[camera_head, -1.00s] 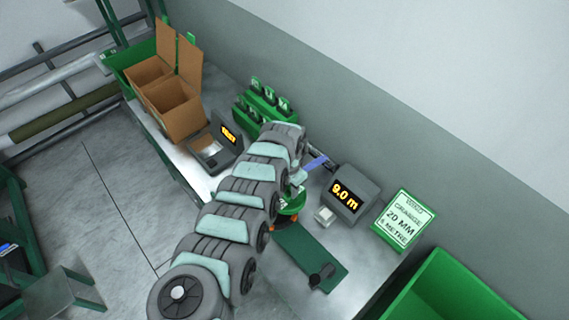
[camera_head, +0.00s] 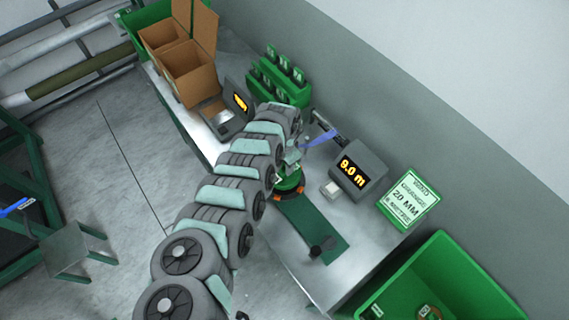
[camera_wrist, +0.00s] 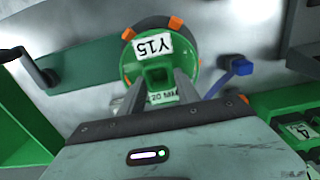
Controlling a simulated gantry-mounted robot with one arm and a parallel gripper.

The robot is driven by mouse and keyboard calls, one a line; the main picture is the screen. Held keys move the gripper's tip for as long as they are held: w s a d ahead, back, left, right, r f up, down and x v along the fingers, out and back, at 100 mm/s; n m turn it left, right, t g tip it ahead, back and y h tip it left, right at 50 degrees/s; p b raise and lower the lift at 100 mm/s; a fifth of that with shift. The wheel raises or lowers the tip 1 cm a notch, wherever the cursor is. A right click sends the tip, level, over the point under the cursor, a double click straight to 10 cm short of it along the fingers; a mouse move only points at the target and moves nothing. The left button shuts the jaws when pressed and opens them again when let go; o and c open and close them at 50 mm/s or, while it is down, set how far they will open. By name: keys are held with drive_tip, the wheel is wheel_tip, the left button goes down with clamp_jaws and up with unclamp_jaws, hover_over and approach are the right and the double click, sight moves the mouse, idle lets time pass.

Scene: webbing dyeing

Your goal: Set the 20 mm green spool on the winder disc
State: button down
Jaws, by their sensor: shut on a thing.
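A green plate with a crank (camera_head: 320,248) extends from the disc. A blue-ended lever (camera_head: 320,138) and a 9.0 m display (camera_head: 356,170) stand close by. A sign (camera_head: 408,199) reads 20 MM. A green bin (camera_head: 440,262), a label rack (camera_head: 280,80) and cardboard boxes (camera_head: 190,75) stand around.

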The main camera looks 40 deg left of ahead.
drive_tip(key=shift+f+b, duration=1.55)
drive_tip(key=shift+f, duration=0.55)
drive_tip(key=c, duration=0.8)
unclamp_jaws()
drive_tip(key=shift+r, duration=0.15)
wheel_tip(320, 180, up, 10)
drive_tip(key=shift+a+f+p, duration=0.1)
drive_tip(key=shift+p, duration=0.4)
drive_tip(key=shift+r, duration=0.4)
